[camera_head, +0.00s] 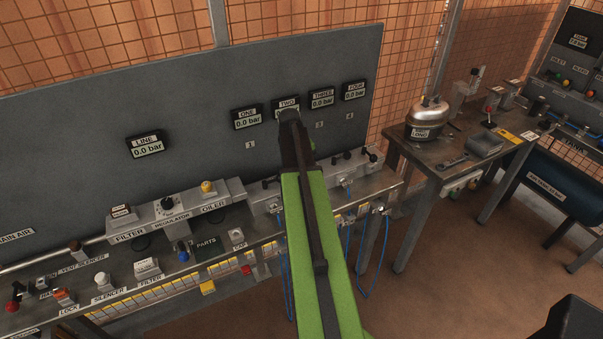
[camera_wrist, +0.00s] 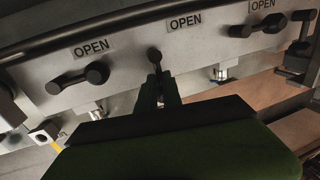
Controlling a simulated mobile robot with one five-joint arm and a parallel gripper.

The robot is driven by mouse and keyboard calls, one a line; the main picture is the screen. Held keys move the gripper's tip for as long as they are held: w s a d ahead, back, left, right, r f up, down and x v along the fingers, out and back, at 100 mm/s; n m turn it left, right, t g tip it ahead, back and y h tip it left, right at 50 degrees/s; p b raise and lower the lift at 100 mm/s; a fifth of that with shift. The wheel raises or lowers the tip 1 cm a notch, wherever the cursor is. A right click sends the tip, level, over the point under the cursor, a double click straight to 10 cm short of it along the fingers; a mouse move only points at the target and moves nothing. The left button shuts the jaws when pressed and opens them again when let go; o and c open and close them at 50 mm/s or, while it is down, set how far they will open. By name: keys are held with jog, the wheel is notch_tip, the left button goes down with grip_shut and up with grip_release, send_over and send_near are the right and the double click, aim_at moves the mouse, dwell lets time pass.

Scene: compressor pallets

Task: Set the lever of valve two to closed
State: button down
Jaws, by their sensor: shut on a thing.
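In the wrist view, the black lever of valve two (camera_wrist: 155,57) is the middle lever on the grey manifold (camera_wrist: 125,62). Its knob shows at the top, and its handle runs down between the fingertips of my gripper (camera_wrist: 158,84). My gripper is shut on this lever. An OPEN label (camera_wrist: 186,22) sits up and right of it; no closed label is readable. In the head view, my green arm hides this lever, and my gripper's tips are hidden too. The gauge TWO (camera_head: 285,105) is partly covered by my arm.
Neighbouring levers are close on both sides: a left one (camera_wrist: 80,78) lying sideways and a right one (camera_wrist: 258,27). Silver fittings (camera_wrist: 220,72) sit below the manifold. Blue hoses (camera_head: 362,265) hang under the bench. A side table (camera_head: 425,160) holds a silver tank (camera_head: 427,116).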

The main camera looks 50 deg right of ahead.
jog(key=shift+s+a+f, duration=0.1)
jog(key=shift+s+a, duration=0.05)
jog(key=shift+a, duration=0.15)
jog(key=c, duration=1.5)
grip_release()
jog(key=shift+s+d, duration=0.15)
jog(key=shift+r, duration=0.25)
jog(key=p+v, duration=1.7)
jog(key=shift+r, duration=0.1)
